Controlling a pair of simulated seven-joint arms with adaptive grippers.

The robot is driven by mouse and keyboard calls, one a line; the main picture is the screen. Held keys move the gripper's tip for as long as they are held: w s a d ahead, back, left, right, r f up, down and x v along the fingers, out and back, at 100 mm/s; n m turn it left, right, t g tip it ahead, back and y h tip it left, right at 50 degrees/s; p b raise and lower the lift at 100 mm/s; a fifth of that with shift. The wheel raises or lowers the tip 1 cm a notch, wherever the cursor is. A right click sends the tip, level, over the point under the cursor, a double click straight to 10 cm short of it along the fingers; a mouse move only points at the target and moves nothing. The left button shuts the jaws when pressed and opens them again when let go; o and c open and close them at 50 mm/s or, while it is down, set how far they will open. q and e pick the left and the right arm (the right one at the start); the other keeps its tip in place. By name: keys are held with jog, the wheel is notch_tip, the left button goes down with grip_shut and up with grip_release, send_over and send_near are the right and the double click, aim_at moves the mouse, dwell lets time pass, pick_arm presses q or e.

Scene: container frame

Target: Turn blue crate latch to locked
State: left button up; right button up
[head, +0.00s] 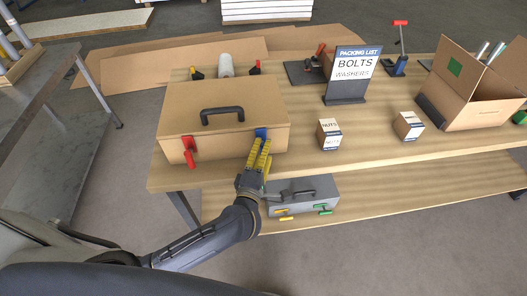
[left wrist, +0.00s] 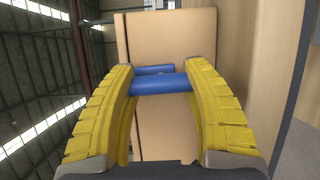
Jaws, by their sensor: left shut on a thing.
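The tan crate (head: 222,110) with a black top handle stands on the wooden table. Its blue latch (head: 261,133) is on the front face at the right. My left gripper (head: 260,148) is at that latch, and its yellow fingers partly hide it in the head view. In the left wrist view the blue latch (left wrist: 160,83) lies between the yellow fingers of my left gripper (left wrist: 160,88), which touch it at both ends. A red latch (head: 188,151) is on the crate's front left and hangs down. My right gripper is not in view.
A small nuts box (head: 329,133) and another small box (head: 408,125) stand right of the crate. A packing list sign (head: 352,75) is behind them. An open carton (head: 478,90) is at the right. A grey case (head: 303,195) sits on the lower shelf below my left gripper.

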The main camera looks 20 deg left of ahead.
pick_arm(q)
jog(key=shift+m, duration=0.3)
dwell(0.4)
jog(key=o, duration=1.5)
jog(key=shift+o, duration=0.2)
jog(key=s, duration=1.2)
jog(key=shift+d, duration=0.2)
